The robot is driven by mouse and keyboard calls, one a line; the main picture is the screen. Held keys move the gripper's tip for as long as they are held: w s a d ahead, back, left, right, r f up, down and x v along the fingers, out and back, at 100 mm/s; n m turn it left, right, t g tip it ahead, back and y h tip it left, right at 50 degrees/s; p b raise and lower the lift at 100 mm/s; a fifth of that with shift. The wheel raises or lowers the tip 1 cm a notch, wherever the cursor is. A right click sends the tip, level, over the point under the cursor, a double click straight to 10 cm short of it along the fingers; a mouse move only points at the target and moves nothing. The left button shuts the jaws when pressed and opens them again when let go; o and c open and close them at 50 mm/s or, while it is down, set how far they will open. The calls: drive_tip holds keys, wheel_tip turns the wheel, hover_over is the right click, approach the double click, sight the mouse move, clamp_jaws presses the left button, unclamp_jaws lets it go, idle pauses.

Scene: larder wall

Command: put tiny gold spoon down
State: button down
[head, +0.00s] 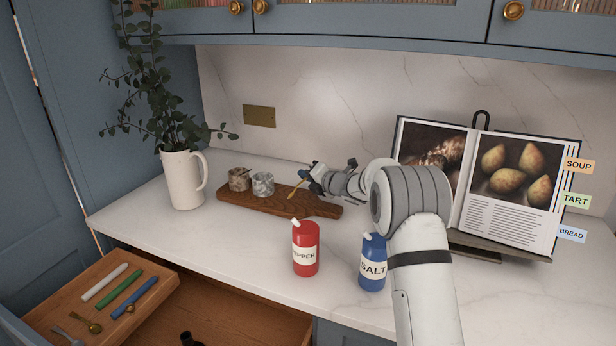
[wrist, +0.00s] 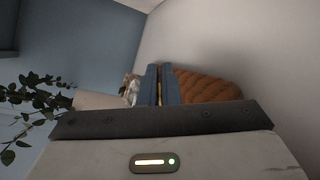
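My gripper (head: 312,182) is over the right part of the wooden board (head: 325,208) in the head view. It is shut on the tiny gold spoon (head: 298,189), which slants down toward the board; I cannot tell whether its tip touches the wood. In the wrist view the two blue fingers (wrist: 160,82) are close together with a thin gold strip of the spoon (wrist: 160,93) between them. A brown stone pot (head: 238,179) and a grey marbled pot (head: 263,185) stand on the board left of the spoon.
A red pepper bottle (head: 306,250) and a blue salt bottle (head: 372,263) stand in front of the board. A white jug (head: 183,180) with leaves is left. An open cookbook (head: 505,180) is right. An open drawer (head: 225,300) below holds a tray (head: 65,295) with utensils.

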drive_tip(key=shift+f, duration=0.15)
drive_tip(key=c, duration=1.6)
unclamp_jaws()
drive_tip(key=shift+c, duration=0.2)
drive_tip(key=shift+s+d+r, duration=0.15)
drive_tip(key=shift+r, duration=0.05)
drive_tip(key=b+v, duration=0.1)
drive_tip(key=v, duration=0.6)
drive_tip(key=shift+r, duration=0.1)
